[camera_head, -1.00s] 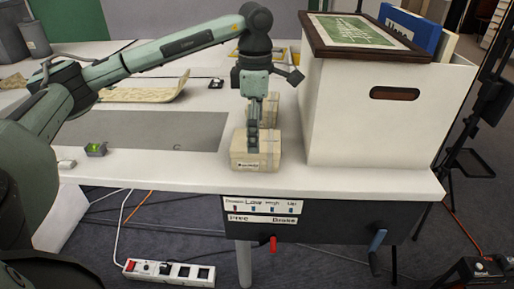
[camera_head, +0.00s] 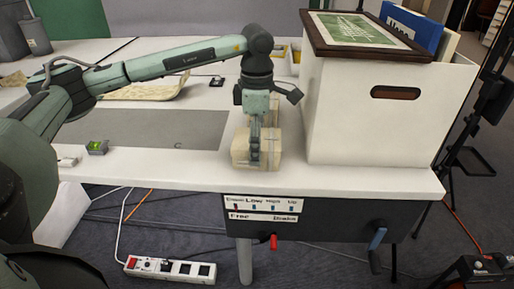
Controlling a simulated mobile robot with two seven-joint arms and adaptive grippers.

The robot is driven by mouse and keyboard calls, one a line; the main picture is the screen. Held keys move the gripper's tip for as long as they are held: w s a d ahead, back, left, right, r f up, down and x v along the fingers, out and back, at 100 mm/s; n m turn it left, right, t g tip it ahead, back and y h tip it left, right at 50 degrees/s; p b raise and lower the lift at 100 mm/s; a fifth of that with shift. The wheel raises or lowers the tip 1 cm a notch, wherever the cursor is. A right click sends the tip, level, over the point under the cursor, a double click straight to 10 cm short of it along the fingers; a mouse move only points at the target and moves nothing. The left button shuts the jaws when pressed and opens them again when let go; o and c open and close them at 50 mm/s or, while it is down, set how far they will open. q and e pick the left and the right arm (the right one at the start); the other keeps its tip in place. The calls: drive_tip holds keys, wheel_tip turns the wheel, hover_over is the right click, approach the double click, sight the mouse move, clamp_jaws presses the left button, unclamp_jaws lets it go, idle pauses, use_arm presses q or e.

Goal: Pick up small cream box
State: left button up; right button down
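A small cream box (camera_head: 241,152) stands on the white table near its front edge, just left of the large white box. My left gripper (camera_head: 255,150) points straight down at it from above, with its fingers overlapping the box's front and top. The fingers hide part of the box, and I cannot tell whether they touch or grip it. Another cream box shape behind the gripper is mostly hidden. My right gripper is not in view.
A large white box (camera_head: 340,122) with a handle slot stands close on the right, with a framed picture (camera_head: 360,30) on top. A grey mat (camera_head: 150,130) and a small green-topped item (camera_head: 97,147) lie to the left. A curved beige piece (camera_head: 150,92) lies behind.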

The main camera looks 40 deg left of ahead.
use_arm(q)
drive_tip(key=shift+c, duration=0.7)
drive_tip(key=shift+r, duration=0.1)
